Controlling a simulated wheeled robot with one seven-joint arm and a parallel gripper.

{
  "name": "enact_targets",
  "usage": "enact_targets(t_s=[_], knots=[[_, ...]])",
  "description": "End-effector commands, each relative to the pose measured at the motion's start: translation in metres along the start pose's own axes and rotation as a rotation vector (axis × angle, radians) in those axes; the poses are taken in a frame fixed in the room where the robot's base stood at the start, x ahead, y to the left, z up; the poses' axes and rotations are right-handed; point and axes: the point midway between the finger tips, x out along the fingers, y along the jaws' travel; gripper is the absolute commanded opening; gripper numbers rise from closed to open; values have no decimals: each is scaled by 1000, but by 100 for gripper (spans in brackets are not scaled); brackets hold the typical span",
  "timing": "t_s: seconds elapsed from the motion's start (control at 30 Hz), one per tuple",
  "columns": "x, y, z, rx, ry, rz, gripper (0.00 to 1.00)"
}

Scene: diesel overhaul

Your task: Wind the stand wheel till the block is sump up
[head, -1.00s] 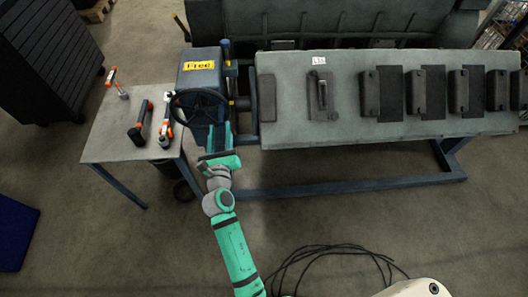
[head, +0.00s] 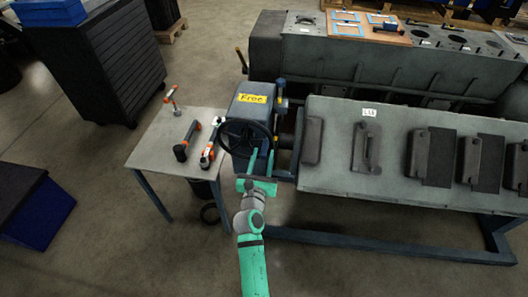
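The dark stand wheel (head: 245,136) is on the front of a blue-grey gearbox (head: 258,98) that bears a yellow "Free" sign (head: 252,98). My gripper (head: 262,160) is at the wheel's lower right, its two green fingers apart with a gap between them. I cannot tell whether a finger touches the rim. To the right, a long grey body (head: 335,114) on a blue frame (head: 400,246) shows a broad face with several dark covers and a small white label. I cannot tell for certain whether this is the block, or which way its sump faces.
A small table (head: 152,146) left of the gearbox holds orange-and-black tools. A larger grey casting (head: 330,53) with round openings stands behind. A black cabinet (head: 100,65) and a blue bin (head: 40,212) are at left. Floor is open in front of the table.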

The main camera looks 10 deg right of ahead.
Motion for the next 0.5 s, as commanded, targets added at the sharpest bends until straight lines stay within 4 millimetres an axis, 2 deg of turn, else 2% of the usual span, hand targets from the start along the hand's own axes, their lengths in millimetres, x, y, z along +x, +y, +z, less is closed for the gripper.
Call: enact_targets(t_s=[0.03,0.2,0.5], knots=[[8,0,0,0,-1,0,37],[21,0,0,-1,0,0,37],[25,0,0,-2,0,0,37]])
